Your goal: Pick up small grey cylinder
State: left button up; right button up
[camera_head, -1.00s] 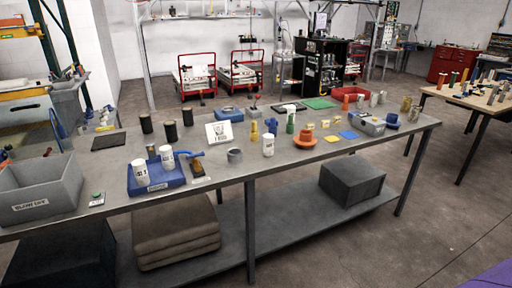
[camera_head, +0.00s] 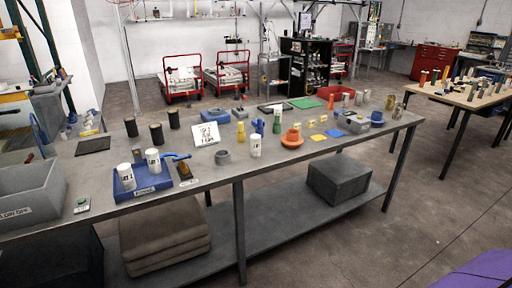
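A short, wide grey cylinder (camera_head: 222,157) stands on the grey workbench (camera_head: 200,198) near its middle, behind and left of a white labelled cylinder (camera_head: 256,146). Another small greyish cylinder (camera_head: 137,155) shows partly behind the white cylinders on the blue tray (camera_head: 145,188). I cannot tell for sure which one the task names. Neither of my grippers is in view.
Dark cylinders (camera_head: 157,133) stand at the bench's back left. A white sign (camera_head: 206,133) leans behind the short grey cylinder. A grey bin (camera_head: 30,190) fills the left end. An orange piece (camera_head: 292,138) and yellow squares lie to the right. A second table (camera_head: 455,96) stands far right.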

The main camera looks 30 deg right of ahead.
aim_at(255, 139)
jog(key=i+l, duration=0.1)
jog(key=l, duration=0.3)
jog(key=i+l+z, duration=0.1)
jog(key=l, duration=0.25)
jog(key=i+l, duration=0.15)
jog(key=l, duration=0.25)
jog(key=i+l+z, duration=0.1)
jog(key=l, duration=0.25)
jog(key=i+l, duration=0.2)
jog(key=l, duration=0.15)
jog(key=k+z, duration=0.05)
